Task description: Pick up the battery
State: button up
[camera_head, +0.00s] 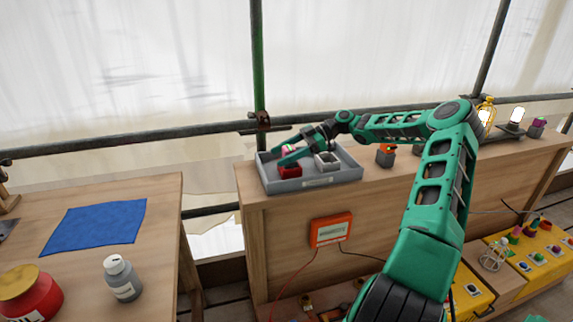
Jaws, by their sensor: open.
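My gripper (283,154) is open and reaches from the right over a grey tray (315,183) on the wooden bench. In the tray, a small red open box (290,172) sits just below my fingers, and a pale grey-green box (327,162) sits to its right. A small pink item (288,149) shows between or behind the fingers, partly hidden by them. I cannot tell for sure which item is the battery, nor whether the fingers touch anything.
An orange-red item (386,149) stands on the bench right of the tray. An orange meter box (331,230) with wires is on the bench front. A left table holds a blue cloth (95,225), a grey bottle (122,280) and a red can (28,298). A scaffold rail runs behind.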

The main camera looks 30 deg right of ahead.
jog(key=shift+w+a+f, duration=0.2)
jog(key=shift+a+f, duration=0.1)
jog(key=shift+a, duration=0.35)
jog(key=c, duration=1.4)
jog(key=shift+c, duration=0.2)
jog(key=shift+r, duration=0.1)
jog(key=shift+r, duration=0.5)
notch_tip(320, 180, up, 6)
jog(key=s+d, duration=0.2)
jog(key=d, duration=0.6)
jog(key=s+d, duration=0.3)
jog(key=d, duration=0.6)
jog(key=shift+d, duration=0.2)
